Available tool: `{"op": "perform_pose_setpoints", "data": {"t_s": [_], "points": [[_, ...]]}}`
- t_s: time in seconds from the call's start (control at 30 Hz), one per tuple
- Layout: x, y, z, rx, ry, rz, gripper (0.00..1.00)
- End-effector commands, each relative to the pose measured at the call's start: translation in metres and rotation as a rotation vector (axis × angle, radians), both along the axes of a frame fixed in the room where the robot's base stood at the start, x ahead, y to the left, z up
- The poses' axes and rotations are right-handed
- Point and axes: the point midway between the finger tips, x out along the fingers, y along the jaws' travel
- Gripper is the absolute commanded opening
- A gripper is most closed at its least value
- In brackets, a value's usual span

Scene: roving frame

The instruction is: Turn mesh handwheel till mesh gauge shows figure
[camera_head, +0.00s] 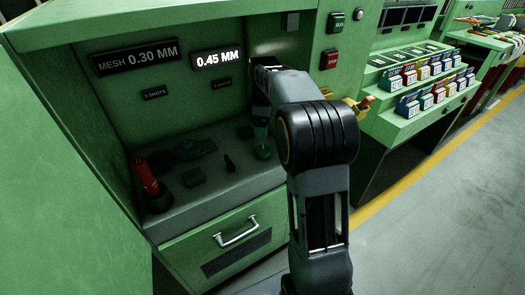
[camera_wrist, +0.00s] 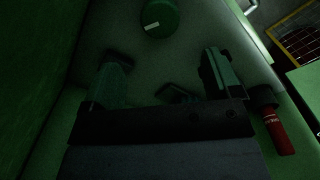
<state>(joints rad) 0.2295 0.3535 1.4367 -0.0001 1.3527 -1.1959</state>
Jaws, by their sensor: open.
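The label panel (camera_head: 137,57) reads "MESH 0.30 MM". The lit gauge (camera_head: 217,58) beside it reads "0.45 MM". A round green knob (camera_wrist: 158,18) with a white mark is at the top of the wrist view; it looks like the green knob (camera_head: 263,152) on the ledge beneath my arm. No knob is clearly named as the mesh handwheel. My gripper (camera_wrist: 167,76) is open and empty above the ledge, its fingers wide apart, with the marked knob beyond them. My arm partly hides it in the head view.
A red-handled lever (camera_head: 146,177) stands at the ledge's left end, and shows in the wrist view (camera_wrist: 280,132). Small black controls (camera_head: 194,177) sit mid-ledge. Green cabinet walls and an overhang enclose the recess. A drawer handle (camera_head: 237,235) protrudes below. Open floor lies right.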

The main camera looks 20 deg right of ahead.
Motion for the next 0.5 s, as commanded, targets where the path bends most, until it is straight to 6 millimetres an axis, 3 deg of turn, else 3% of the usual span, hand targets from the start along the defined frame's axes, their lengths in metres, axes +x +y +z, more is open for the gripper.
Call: {"op": "perform_pose_setpoints", "data": {"t_s": [0.2,0.5], "points": [[-0.001,0.001,-0.046,0.001,0.003,0.000,0.84],[0.000,0.001,-0.088,0.000,0.000,-0.001,0.84]]}}
